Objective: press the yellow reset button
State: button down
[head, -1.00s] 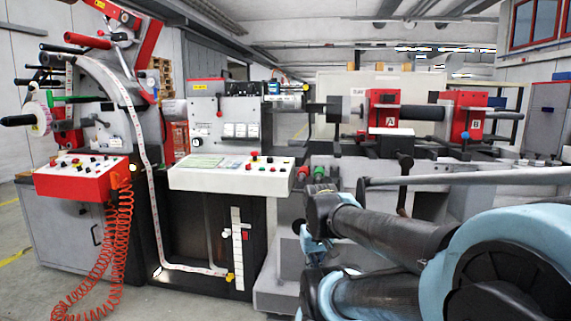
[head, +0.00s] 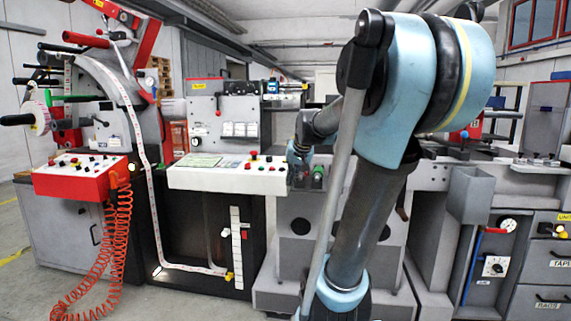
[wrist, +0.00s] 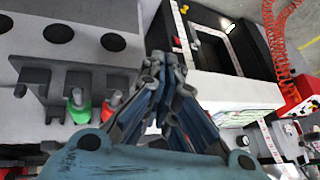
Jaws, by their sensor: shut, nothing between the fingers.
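My gripper (wrist: 165,62) is shut and empty in the wrist view. In the head view it (head: 299,160) is small and dark, beside the right end of the white control panel (head: 215,181). This panel (wrist: 222,88) lies just right of my fingers in the wrist view, which hide part of it. A row of small buttons (head: 262,168) and a red mushroom button show on the panel in the head view. They are too small for me to pick out a yellow one surely. A yellow part (head: 229,277) shows low on the black front; I cannot tell whether it is the reset button.
A green knob (wrist: 78,108) and a red knob (wrist: 114,101) stand left of my fingers. A red control box (head: 82,182) with a coiled red hose (head: 118,235) is at the left. Grey drawers (head: 540,270) stand at the right. Grey floor is open at front left.

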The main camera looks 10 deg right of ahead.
jog(key=w+d+r+m+t, duration=0.1)
jog(key=w+r, duration=0.3)
jog(key=w, duration=0.5)
jog(key=w+d+r+m+t, duration=0.1)
jog(key=w+r, duration=0.3)
jog(key=w, duration=0.6)
jog(key=w+d+r+m+t, duration=0.1)
jog(key=w+r, duration=0.3)
jog(key=w, duration=0.6)
jog(key=shift+r+t+y, duration=0.15)
jog(key=shift+t+y, duration=0.25)
jog(key=shift+t, duration=0.1)
jog(key=shift+w+d+f, duration=0.1)
jog(key=shift+w+f, duration=0.1)
jog(key=shift+f, duration=1.25)
jog(key=shift+w+f, duration=0.15)
jog(key=shift+f, duration=1.3)
jog(key=shift+w+d+f, duration=0.1)
jog(key=shift+w+f, duration=0.1)
jog(key=shift+f, duration=1.25)
jog(key=shift+w+f, duration=0.1)
jog(key=shift+f, duration=0.7)
jog(key=shift+r, duration=0.85)
